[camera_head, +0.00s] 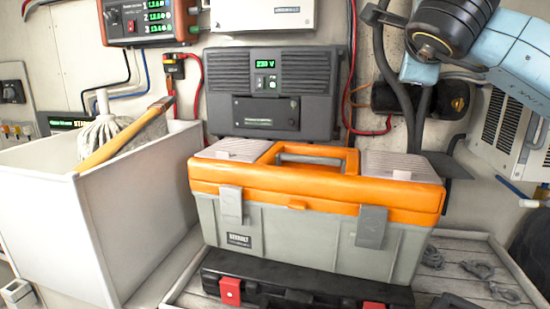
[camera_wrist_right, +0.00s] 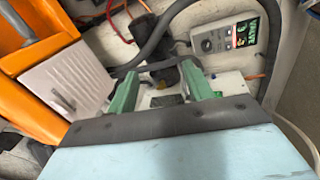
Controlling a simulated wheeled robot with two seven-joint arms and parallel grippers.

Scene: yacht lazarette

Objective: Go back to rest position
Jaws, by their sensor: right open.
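My right arm enters the head view at the upper right, with its blue and black links raised beside the wall. In the right wrist view my right gripper (camera_wrist_right: 160,86) shows two green fingers spread apart with nothing held between them. Beyond the fingers are a dark cable and wall equipment. The orange and grey toolbox (camera_head: 310,205) stands closed in the middle of the head view. Its orange top (camera_wrist_right: 30,45) shows at the left of the wrist view, apart from the fingers. My left gripper is in neither view.
Shackles (camera_head: 475,270) lie on the tray at right. Wall units and cables crowd the back.

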